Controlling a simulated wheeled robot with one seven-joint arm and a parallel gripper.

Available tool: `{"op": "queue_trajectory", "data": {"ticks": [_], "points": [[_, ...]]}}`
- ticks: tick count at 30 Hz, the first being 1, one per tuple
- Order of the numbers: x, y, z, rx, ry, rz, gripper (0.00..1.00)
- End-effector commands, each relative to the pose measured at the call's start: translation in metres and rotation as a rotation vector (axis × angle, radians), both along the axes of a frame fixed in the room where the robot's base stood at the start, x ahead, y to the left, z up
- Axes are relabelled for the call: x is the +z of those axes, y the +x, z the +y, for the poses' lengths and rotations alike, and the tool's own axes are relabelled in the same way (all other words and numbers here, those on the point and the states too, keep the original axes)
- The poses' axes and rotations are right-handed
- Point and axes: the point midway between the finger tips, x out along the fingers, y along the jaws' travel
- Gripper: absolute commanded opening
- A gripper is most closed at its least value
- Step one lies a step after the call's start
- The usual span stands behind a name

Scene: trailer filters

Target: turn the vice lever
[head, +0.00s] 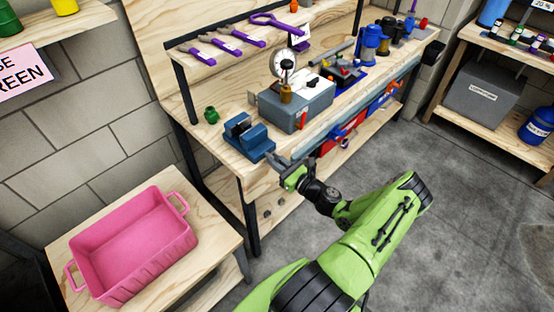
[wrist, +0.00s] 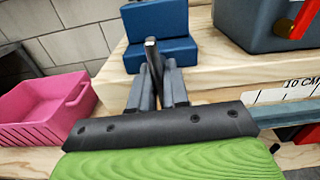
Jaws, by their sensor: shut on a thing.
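The blue vice (head: 248,138) is fixed at the front left edge of the workbench, and its body also fills the top middle of the wrist view (wrist: 172,55). The vice lever (wrist: 151,48) is a short dark metal bar in front of the vice, with its end showing between my fingers. My gripper (head: 279,163) is at the bench's front edge, just in front of the vice. In the wrist view my gripper (wrist: 157,76) is shut on the lever. The lower part of the lever is hidden by the fingers.
A grey box (head: 300,106) stands on the workbench right of the vice, with a dial gauge (head: 287,65) above it. A small green object (head: 211,115) sits behind left. A pink bin (head: 135,245) stands on a lower table to the left. Floor at right is clear.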

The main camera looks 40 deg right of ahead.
Motion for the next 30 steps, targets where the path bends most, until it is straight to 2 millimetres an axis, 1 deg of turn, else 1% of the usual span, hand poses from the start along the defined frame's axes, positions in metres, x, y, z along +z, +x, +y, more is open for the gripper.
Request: {"op": "queue_trajectory", "data": {"ticks": [6, 12, 18, 30], "points": [[-0.0013, -0.0006, 0.0003, 0.000, 0.153, 0.009, 0.00], [-0.0017, -0.0006, 0.0005, 0.000, 0.245, 0.013, 0.00], [-0.0021, -0.0006, 0.0005, 0.000, 0.291, 0.014, 0.00], [-0.0024, -0.0007, 0.0006, 0.000, 0.303, 0.015, 0.00]]}}
